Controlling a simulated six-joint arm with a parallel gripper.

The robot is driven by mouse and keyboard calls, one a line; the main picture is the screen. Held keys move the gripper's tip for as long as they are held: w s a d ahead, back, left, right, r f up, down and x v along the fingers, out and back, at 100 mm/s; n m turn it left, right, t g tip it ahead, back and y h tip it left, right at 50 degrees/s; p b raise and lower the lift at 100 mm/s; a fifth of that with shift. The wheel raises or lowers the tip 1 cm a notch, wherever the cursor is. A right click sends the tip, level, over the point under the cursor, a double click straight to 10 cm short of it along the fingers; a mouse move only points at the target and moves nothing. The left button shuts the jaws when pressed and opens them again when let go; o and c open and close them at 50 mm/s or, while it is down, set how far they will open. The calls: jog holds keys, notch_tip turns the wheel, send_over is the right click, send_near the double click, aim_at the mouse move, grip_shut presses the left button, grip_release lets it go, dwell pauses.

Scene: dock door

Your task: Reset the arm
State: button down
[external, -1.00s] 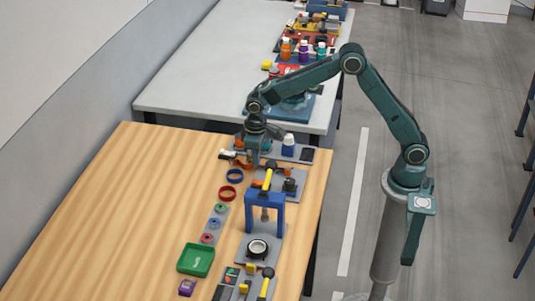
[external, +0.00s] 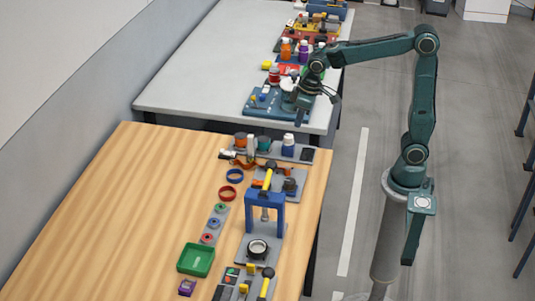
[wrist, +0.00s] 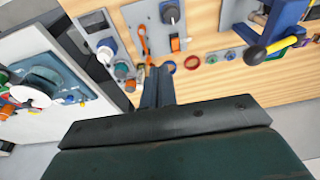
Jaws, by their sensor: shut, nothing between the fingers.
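My gripper (external: 299,116) hangs from the raised arm in the external view, above the near right corner of the grey table (external: 185,85). It is shut and empty, clear of the things around it.
The wooden table (external: 130,200) holds a blue press frame (external: 265,200), a green tray (external: 196,259), coloured rings and a rack of bottles (external: 288,143). A blue base plate (external: 268,102) and more bottles stand on the grey table. Open floor lies on the right.

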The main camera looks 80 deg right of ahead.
jog(key=s+d+r+t, duration=0.1)
jog(key=s, duration=0.8)
jog(key=s+d+t, duration=0.2)
jog(key=s, duration=0.7)
jog(key=shift+s+r, duration=0.3)
jog(key=shift+r, duration=0.1)
